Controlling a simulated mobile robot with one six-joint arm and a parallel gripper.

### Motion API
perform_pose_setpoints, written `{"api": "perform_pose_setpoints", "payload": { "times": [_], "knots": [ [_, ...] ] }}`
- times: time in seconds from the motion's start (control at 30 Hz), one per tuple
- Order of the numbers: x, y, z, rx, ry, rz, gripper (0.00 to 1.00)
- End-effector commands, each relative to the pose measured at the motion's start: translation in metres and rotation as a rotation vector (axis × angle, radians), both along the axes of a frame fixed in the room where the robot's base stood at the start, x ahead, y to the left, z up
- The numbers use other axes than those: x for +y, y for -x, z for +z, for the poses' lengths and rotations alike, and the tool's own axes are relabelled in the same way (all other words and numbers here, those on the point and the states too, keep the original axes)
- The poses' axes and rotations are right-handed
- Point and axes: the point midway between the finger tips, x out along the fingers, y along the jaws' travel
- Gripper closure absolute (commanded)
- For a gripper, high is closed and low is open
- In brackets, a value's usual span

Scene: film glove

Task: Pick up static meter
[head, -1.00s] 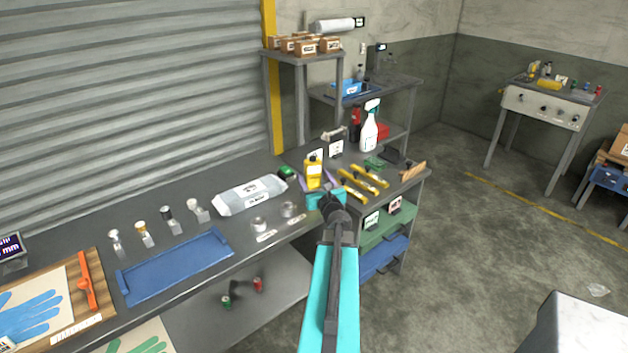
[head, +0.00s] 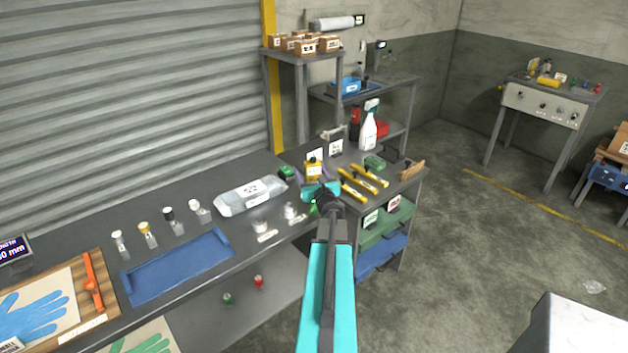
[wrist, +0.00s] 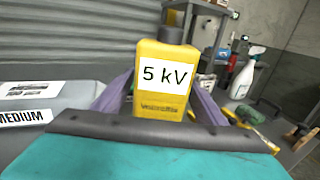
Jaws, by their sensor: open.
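The static meter is a yellow box with a dark top and a white "5 kV" label. It stands upright in the wrist view (wrist: 162,95), straight ahead of my gripper (wrist: 160,105). In the head view the meter (head: 314,168) is at the far right end of the bench. My gripper (head: 316,178) is open there, with its purple fingers on either side of the meter. Whether the fingers touch it I cannot tell. The lower part of the meter is hidden behind my gripper.
A white "MEDIUM" pack (head: 250,196) lies left of the meter. A green item (head: 286,173) sits close behind it. Yellow-handled tools (head: 358,184) and a white spray bottle (head: 369,131) are on the right-hand rack. A blue tray (head: 178,266) lies further left.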

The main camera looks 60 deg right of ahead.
Motion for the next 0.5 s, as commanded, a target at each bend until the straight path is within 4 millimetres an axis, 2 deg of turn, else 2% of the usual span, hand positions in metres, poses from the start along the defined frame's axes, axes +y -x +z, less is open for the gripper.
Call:
{"api": "perform_pose_setpoints", "payload": {
  "times": [0.4,0.5],
  "knots": [
    [0.0002,0.0002,0.0001,0.000,0.000,0.000,0.34],
    [0.0002,0.0002,0.0001,0.000,0.000,0.000,0.50]
  ]
}}
